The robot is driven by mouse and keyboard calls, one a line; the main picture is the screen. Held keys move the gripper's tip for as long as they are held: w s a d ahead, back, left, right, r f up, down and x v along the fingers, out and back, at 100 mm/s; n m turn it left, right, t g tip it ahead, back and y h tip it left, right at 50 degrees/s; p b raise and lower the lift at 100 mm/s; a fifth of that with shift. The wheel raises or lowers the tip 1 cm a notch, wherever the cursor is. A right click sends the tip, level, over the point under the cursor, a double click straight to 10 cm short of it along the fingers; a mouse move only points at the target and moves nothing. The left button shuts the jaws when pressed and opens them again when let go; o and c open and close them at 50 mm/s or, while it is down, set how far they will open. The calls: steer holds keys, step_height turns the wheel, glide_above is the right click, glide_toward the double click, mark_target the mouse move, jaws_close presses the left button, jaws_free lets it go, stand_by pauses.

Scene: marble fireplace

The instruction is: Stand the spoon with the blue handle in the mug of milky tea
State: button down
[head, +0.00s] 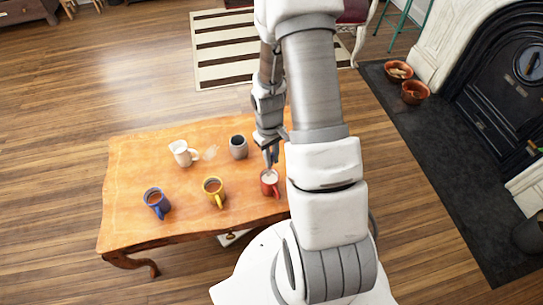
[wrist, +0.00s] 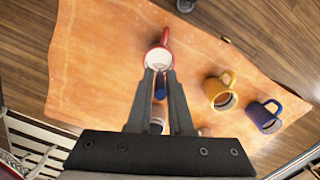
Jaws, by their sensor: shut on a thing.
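The red mug (head: 270,190) stands near the table's right front corner with a whitish filling; it also shows in the wrist view (wrist: 165,40). The yellow mug (head: 213,182) and the blue mug (head: 154,195) hold brown liquid. They appear to the right in the wrist view, yellow (wrist: 212,86) and blue (wrist: 258,112). My gripper (head: 270,160) is just above the red mug. It is shut on the spoon, whose blue handle (wrist: 160,94) shows between the fingers (wrist: 159,72). The spoon's bowl is hidden, and I cannot tell whether it is inside the red mug.
A grey cup (head: 239,153) stands behind my gripper, to the left, with a white jug (head: 181,148) further left. The wooden table (head: 130,160) is otherwise mostly clear. My arm hides its right edge. Terracotta bowls (head: 415,92) lie on the dark hearth to the right.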

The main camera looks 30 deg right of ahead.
mark_target(272, 171)
steer(key=shift+f+b, duration=2.6)
steer(key=shift+f, duration=0.9)
steer(key=shift+c, duration=1.3)
jaws_free()
steer(key=shift+r+p, duration=3.55)
steer(key=shift+r, duration=1)
